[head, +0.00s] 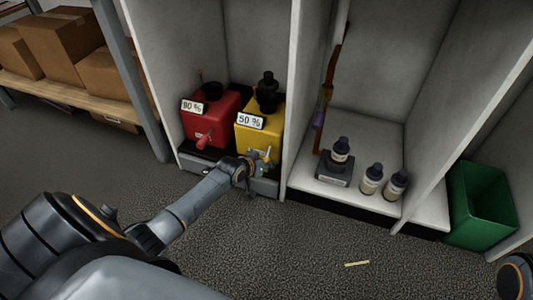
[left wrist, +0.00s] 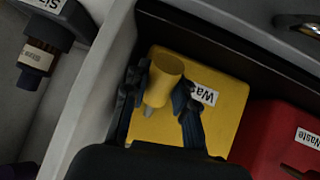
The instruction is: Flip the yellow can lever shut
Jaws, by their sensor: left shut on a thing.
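The yellow can (head: 261,137) has a "50 %" label and stands in the left cabinet bay. It fills the middle of the left wrist view (left wrist: 222,120), with a "Waste" label. Its yellow lever or tap (left wrist: 167,66) sticks out from the can's face between my fingers. My left gripper (head: 262,166) is at the can's lower front. In the left wrist view my left gripper (left wrist: 160,92) is shut on the yellow lever, one finger on each side. The lever is mostly hidden in the head view. My right gripper's fingers are not in view.
A red can (head: 222,132) labelled "90 %" stands close on the left. Several small dark-capped bottles (head: 372,179) and a scale-like box (head: 333,170) occupy the right bay. A green bin (head: 482,205) stands far right. A divider wall (head: 296,110) rises beside the yellow can.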

